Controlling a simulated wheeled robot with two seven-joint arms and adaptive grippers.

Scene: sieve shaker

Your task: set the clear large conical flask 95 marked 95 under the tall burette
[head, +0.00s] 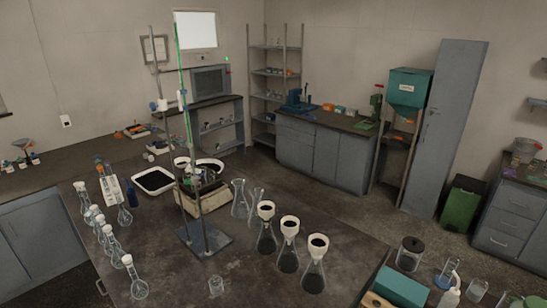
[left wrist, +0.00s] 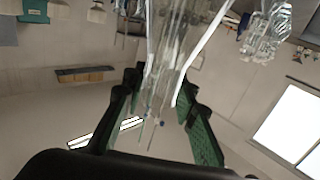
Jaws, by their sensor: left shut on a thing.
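In the left wrist view my left gripper (left wrist: 152,110) is shut on a clear glass vessel (left wrist: 170,50) that runs up past the top edge. Its full shape and any 95 mark are not readable, so I cannot tell if it is the large flask. Neither gripper shows in the head view. There the tall burette (head: 180,55), with a green line along it, is on a stand whose dark base plate (head: 205,241) rests on the bench. A clear conical flask (head: 239,203) stands to the right of the stand; no marking is legible on it.
Several conical flasks with dark-filled funnels (head: 289,248) stand right of the stand. Several stoppered flasks (head: 107,240) line the left. A small beaker (head: 216,286) stands in front of the base.

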